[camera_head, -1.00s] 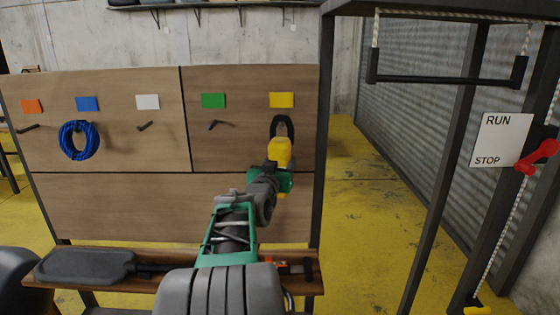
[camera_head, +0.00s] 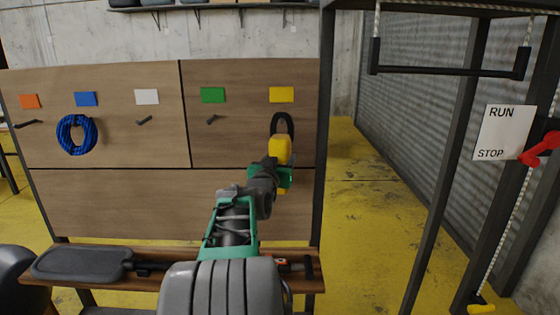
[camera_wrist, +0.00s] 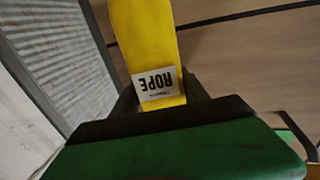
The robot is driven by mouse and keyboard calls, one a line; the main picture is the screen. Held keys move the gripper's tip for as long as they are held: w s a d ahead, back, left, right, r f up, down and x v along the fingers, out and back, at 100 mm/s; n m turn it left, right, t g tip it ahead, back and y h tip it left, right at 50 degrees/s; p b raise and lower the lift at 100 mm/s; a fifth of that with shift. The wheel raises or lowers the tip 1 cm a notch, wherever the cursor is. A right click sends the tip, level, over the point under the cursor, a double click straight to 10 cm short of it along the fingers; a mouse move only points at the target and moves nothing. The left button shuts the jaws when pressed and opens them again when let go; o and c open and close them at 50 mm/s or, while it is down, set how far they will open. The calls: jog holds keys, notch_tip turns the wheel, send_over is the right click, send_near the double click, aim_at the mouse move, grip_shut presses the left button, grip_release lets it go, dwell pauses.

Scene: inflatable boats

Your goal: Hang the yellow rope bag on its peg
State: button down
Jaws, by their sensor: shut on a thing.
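The yellow rope bag (camera_head: 281,150) has a dark loop (camera_head: 282,121) at its top and is held upright in front of the wooden board, below the yellow label (camera_head: 281,95). My gripper (camera_head: 279,168) is shut on the bag's lower part. In the wrist view the bag (camera_wrist: 148,40) with its white ROPE tag (camera_wrist: 155,83) sits between the fingers of my gripper (camera_wrist: 160,105). The peg under the yellow label is hidden behind the bag or its loop. I cannot tell whether the loop is around the peg.
A blue rope coil (camera_head: 76,135) hangs under the blue label. Bare pegs show under the orange, white and green labels. A bench (camera_head: 200,256) with a dark paddle (camera_head: 84,264) stands in front. A dark post (camera_head: 322,150) stands just right of the bag.

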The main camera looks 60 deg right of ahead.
jog(key=shift+r, duration=0.1)
jog(key=c, duration=0.7)
grip_release()
jog(key=shift+o, duration=1.1)
jog(key=shift+f, duration=0.2)
